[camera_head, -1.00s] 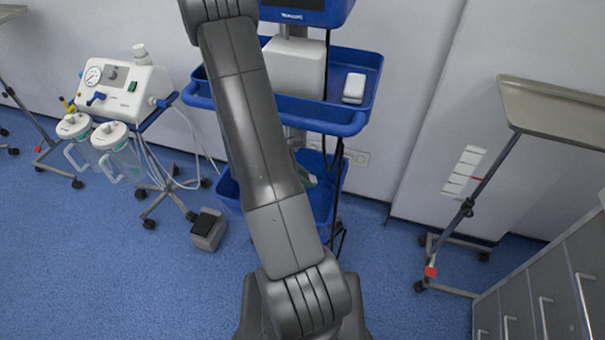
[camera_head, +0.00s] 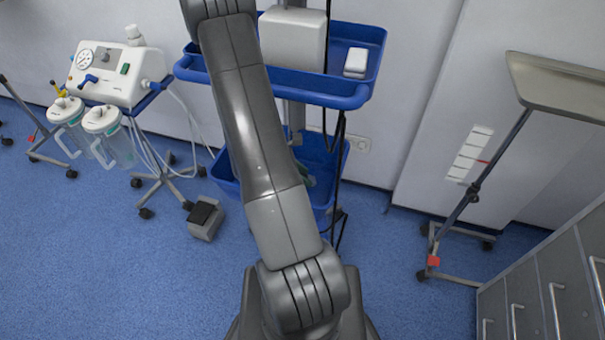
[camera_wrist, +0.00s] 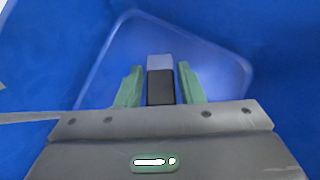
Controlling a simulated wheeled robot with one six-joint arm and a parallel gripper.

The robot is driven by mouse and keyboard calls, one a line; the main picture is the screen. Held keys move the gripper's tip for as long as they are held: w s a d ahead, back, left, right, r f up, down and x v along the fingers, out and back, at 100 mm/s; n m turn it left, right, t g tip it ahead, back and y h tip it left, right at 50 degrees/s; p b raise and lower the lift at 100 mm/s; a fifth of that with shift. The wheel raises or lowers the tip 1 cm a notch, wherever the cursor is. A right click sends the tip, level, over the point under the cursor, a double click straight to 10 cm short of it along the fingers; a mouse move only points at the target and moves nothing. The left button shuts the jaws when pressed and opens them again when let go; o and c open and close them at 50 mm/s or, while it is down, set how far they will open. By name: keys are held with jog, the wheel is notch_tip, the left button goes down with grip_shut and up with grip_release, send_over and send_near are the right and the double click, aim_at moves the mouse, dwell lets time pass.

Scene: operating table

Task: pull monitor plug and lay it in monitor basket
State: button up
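The plug (camera_wrist: 160,84), a block with a black near part and a grey far part, shows between the two green fingers of my gripper (camera_wrist: 160,86) in the wrist view. A narrow gap seems to show on each side of it, so the fingers look open around it. Below is the blue floor of the monitor basket (camera_wrist: 215,65). In the head view the basket (camera_head: 222,172) hangs low on the monitor cart, and my arm reaches down into it. Only a bit of green finger shows there; the plug is hidden.
A blue cart shelf (camera_head: 340,92) with a white box (camera_head: 293,40) and a small white device (camera_head: 356,62) lies above the basket. Black cables (camera_head: 337,165) hang at its right. A wall socket (camera_head: 360,145) is behind. A suction unit (camera_head: 112,75) stands left.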

jog(key=shift+o, duration=1.4)
jog(key=p+v, duration=0.3)
jog(key=v, duration=1.1)
jog(key=shift+d+f, duration=0.1)
jog(key=b+x, duration=0.3)
jog(key=x, duration=1)
jog(key=shift+d+f, duration=0.1)
jog(key=shift+f, duration=0.15)
notch_tip(320, 180, up, 3)
jog(key=shift+d+f+p, duration=0.1)
jog(key=shift+p, duration=0.95)
jog(key=shift+r+p, duration=0.3)
jog(key=shift+r, duration=0.1)
jog(key=shift+f, duration=0.15)
